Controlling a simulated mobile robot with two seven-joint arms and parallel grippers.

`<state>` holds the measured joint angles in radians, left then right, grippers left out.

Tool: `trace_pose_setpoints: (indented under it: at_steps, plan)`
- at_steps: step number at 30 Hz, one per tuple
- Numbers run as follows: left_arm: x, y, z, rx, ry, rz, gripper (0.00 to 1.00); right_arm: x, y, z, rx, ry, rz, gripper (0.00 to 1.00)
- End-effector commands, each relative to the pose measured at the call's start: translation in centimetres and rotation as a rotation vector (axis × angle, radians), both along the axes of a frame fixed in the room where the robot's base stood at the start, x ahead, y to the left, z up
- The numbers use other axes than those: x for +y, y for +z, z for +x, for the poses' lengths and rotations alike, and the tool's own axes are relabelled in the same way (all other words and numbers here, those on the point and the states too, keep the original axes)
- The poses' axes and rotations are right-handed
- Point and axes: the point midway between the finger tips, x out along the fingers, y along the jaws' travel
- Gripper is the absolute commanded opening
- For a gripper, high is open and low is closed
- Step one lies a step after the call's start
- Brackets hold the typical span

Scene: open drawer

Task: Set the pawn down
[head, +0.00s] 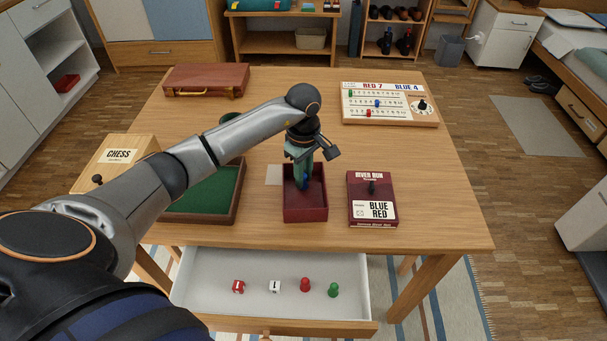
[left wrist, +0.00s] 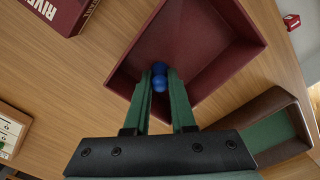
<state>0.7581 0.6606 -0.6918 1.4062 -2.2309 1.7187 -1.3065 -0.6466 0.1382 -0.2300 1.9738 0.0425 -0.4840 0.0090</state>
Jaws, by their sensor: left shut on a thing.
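A blue pawn (head: 305,184) is held between the fingers of my left gripper (head: 302,178). In the left wrist view the blue pawn (left wrist: 160,77) shows between the green fingertips (left wrist: 160,90). The gripper points down into an open dark red box (head: 306,213) on the table. In the left wrist view the red box (left wrist: 225,45) lies around and behind the fingertips. I cannot tell whether the pawn touches the box floor. My right gripper is in neither view.
A River Run box (head: 372,215) with a dark pawn on it stands right of the red box. A green-lined tray (head: 238,212) is on the left. The open drawer (head: 200,285) in front holds two dice, a red pawn and a green pawn. A scoreboard (head: 425,117) lies at the back right.

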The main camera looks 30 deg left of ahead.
Motion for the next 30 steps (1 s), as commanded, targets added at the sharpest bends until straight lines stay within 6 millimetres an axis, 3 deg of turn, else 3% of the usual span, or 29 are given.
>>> trace_pose_setpoints:
  at_steps: [10, 11, 19, 30]
  plan:
    - [0.0, -0.5, 0.0, -0.001, 0.0, 0.001, 0.0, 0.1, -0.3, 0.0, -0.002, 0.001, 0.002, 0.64]
    - [0.0, -0.5, 0.0, -0.002, 0.0, 0.001, 0.24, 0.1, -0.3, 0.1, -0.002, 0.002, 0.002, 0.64]
    - [0.0, -0.4, 0.0, -0.001, 0.0, 0.0, 0.53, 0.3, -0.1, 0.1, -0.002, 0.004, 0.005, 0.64]
    - [0.0, 0.6, 0.1, -0.004, 0.0, -0.001, 0.53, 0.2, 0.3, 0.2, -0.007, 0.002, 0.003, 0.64]
